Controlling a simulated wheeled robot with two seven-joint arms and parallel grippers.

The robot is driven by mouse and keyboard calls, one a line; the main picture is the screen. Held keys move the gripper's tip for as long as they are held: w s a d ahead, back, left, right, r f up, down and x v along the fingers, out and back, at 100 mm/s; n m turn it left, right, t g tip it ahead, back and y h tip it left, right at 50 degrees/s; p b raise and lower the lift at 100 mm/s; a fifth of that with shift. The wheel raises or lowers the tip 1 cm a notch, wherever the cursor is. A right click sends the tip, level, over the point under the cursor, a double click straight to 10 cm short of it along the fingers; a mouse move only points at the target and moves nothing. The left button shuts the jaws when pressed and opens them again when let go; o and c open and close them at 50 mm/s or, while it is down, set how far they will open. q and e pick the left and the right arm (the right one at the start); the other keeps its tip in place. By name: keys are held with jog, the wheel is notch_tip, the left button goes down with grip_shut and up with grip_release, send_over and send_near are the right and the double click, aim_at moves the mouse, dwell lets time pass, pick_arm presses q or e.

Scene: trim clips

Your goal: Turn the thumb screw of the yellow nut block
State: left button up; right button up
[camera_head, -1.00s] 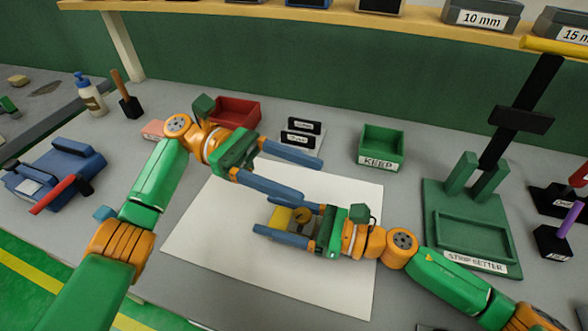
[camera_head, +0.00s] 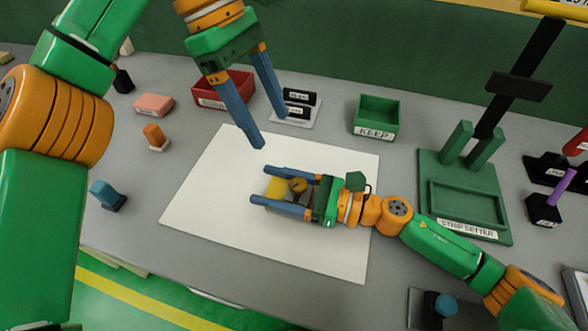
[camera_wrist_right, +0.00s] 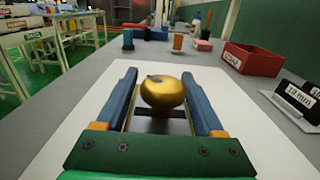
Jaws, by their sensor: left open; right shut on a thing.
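The yellow nut block (camera_head: 277,187) is over the white sheet (camera_head: 215,205) in the head view. My right gripper (camera_head: 258,184) is shut on the yellow nut block, one blue finger along each side. In the right wrist view the thumb screw (camera_wrist_right: 163,92) sits between the fingers and hides most of the block. My left gripper (camera_head: 272,130) is open and empty, its fingers pointing down, above and behind the block, apart from it.
A red bin (camera_head: 223,92), a label stand (camera_head: 296,105) and a green KEEP bin (camera_head: 376,118) stand behind the sheet. The green strip setter (camera_head: 465,195) is at the right. Small blocks lie at the left. The sheet's front is clear.

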aim_at(298, 182)
pick_arm(q)
jog(key=x, duration=1.1)
jog(key=shift+f, duration=0.4)
grip_shut()
